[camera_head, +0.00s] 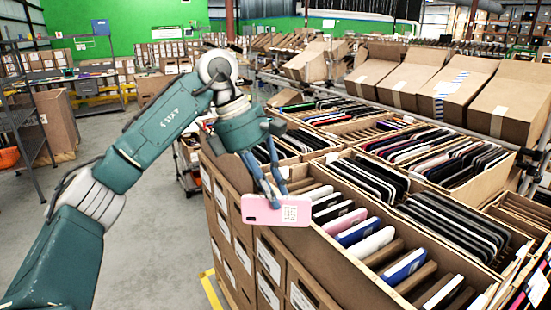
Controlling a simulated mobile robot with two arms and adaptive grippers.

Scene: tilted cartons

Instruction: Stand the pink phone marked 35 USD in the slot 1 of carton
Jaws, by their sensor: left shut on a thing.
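My left gripper (276,200) is shut on a pink phone (264,211). The phone lies about level lengthwise, with a dark camera patch at its left end and a white label towards its right. The label's text is too small to read. The phone is in front of the left edge of the nearest open carton (345,258), whose row holds phones standing tilted between brown dividers. White, pink, blue and other phones stand in that row. Slot numbers cannot be made out, so I cannot tell which is slot 1. My right gripper is not in view.
More cartons of tilted dark phones (455,222) stand behind and to the right. Large empty tilted cartons (455,88) line the back right. Labelled box fronts (270,265) form the near side of the stack. Grey floor (160,250) is open at left.

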